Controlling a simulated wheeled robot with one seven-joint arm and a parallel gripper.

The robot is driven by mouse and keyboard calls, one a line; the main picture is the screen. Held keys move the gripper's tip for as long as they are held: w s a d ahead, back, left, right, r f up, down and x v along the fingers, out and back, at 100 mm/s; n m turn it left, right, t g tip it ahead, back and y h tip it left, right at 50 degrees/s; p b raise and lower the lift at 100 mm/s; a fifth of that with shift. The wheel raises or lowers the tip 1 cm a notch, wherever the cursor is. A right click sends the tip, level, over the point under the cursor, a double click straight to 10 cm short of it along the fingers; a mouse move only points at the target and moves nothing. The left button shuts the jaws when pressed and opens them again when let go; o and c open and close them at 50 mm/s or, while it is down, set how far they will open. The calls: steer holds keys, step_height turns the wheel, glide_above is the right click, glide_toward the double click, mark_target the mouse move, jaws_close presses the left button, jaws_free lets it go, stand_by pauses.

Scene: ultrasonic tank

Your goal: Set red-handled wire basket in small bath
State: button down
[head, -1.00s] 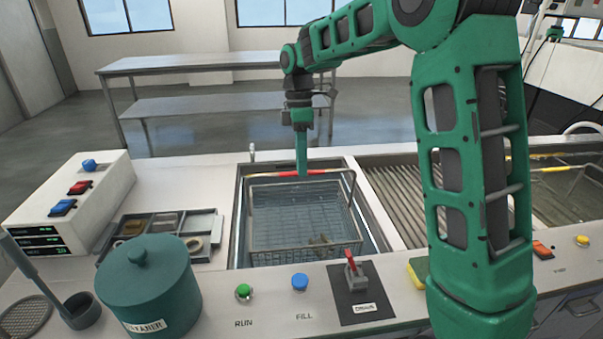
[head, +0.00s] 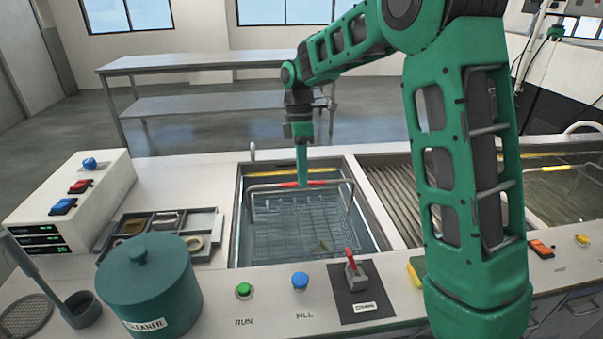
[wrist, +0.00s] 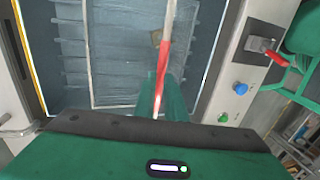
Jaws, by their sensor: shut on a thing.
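The wire basket (head: 308,222) with a red grip on its handle sits low inside the small bath (head: 234,228), in the water, in the head view. Its handle (head: 262,187) stands up above the basket. My gripper (head: 302,180) points down and is shut on the red part of the handle. In the wrist view my gripper (wrist: 160,100) closes around the red grip (wrist: 162,66), with the basket mesh (wrist: 110,60) below. A small brownish piece (head: 323,245) lies in the basket. Whether the basket touches the bath floor I cannot tell.
A ribbed drainboard (head: 385,195) and a larger bath with a yellow-handled item (head: 555,168) lie to the right. A red-lever drain switch (head: 352,268), green and blue buttons, a teal cleaner pot (head: 150,290) and a parts tray (head: 205,222) surround the small bath.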

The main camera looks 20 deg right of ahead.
steer(key=c, duration=1.8)
jaws_free()
steer(key=v, duration=1.3)
steer(key=s+d+f+m+t, duration=0.1)
steer(key=s+d+f+m, duration=0.3)
steer(key=s+m, duration=0.3)
steer(key=s+d+f+m, duration=0.4)
steer(key=s+d+m, duration=0.3)
steer(key=s, duration=1.1)
steer(key=s+d+f+m+t, duration=0.1)
steer(key=s+d+f+m, duration=0.3)
steer(key=s, duration=0.9)
steer(key=shift+s+d+f+m+t, duration=0.1)
steer(key=shift+d+m, duration=0.25)
steer(key=shift+m, duration=0.35)
steer(key=shift+s+d+m+t, duration=0.1)
steer(key=shift+d+m, duration=0.25)
steer(key=shift+m, duration=0.35)
steer(key=shift+s+d+f+m+t, duration=0.1)
steer(key=shift+d+m, duration=0.3)
steer(key=shift+m, duration=0.3)
steer(key=shift+w, duration=0.1)
